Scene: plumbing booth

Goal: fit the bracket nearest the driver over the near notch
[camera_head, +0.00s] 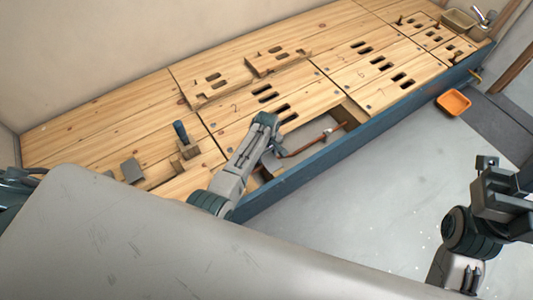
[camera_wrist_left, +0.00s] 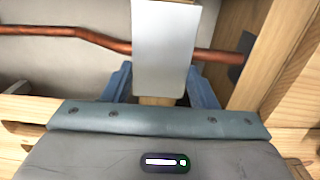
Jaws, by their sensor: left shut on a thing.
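My left gripper (camera_head: 273,152) reaches down into the open floor bay. In the left wrist view its blue fingers (camera_wrist_left: 160,88) are shut on a flat light-grey bracket (camera_wrist_left: 165,45). The bracket stands in front of the copper pipe (camera_wrist_left: 75,34) and hides part of it. The pipe also shows in the head view (camera_head: 308,145). I cannot tell whether the bracket touches wood or pipe; the near notch is not clearly visible. A blue-handled tool, probably the driver (camera_head: 180,131), stands at a wooden block. My right gripper (camera_head: 490,170) is at the right edge, its jaws unclear.
A loose grey plate (camera_head: 131,171) lies on the boards to the left. A wooden joist (camera_wrist_left: 282,50) with a dark plate (camera_wrist_left: 240,57) stands right of the held bracket. The blue side rail (camera_head: 315,160) borders the bay. An orange tray (camera_head: 454,102) lies on the floor.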

